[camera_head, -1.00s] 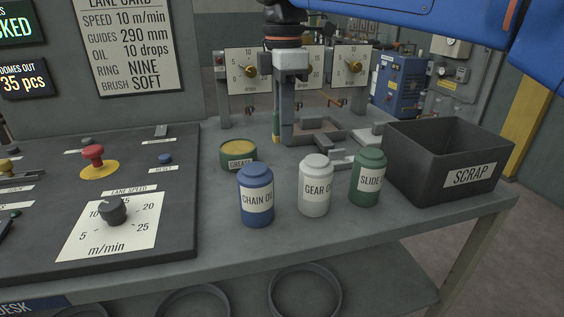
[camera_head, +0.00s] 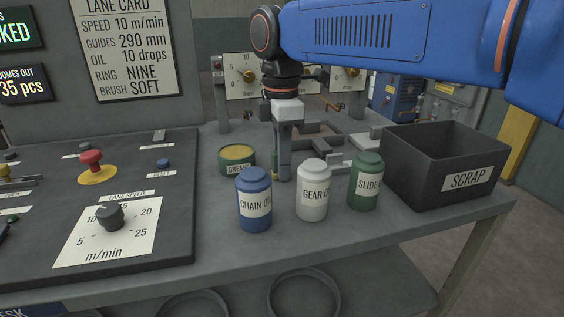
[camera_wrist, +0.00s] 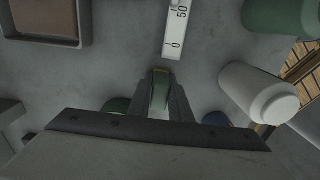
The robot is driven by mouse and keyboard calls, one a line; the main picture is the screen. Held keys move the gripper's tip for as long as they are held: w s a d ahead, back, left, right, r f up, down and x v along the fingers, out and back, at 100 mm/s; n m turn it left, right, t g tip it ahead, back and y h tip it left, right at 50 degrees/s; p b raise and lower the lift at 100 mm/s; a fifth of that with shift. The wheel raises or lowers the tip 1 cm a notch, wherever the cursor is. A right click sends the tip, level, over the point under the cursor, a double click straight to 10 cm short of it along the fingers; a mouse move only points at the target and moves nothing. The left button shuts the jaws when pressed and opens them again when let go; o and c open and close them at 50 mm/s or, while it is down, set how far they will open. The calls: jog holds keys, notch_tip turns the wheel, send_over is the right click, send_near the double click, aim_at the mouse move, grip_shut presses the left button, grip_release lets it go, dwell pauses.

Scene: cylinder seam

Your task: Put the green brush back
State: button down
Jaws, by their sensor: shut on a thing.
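My gripper (camera_head: 284,178) points straight down over the bench, behind the blue chain oil and white gear oil bottles. In the wrist view my gripper (camera_wrist: 160,100) is shut on the green brush (camera_wrist: 160,92), whose narrow green body with a yellowish end shows between the fingers.
Close around my gripper stand the grease tin (camera_head: 237,158), chain oil (camera_head: 254,180), gear oil (camera_head: 313,178) and slide oil bottle (camera_head: 365,168). A scale strip (camera_wrist: 177,28) and a brown-floored tray (camera_wrist: 84,30) lie nearby. The scrap bin (camera_head: 408,178) is right.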

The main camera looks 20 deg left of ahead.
jog(key=c, duration=1.6)
grip_release()
jog(key=shift+f, duration=0.1)
notch_tip(320, 180, up, 12)
jog(key=shift+f, duration=0.2)
jog(key=shift+r, duration=0.35)
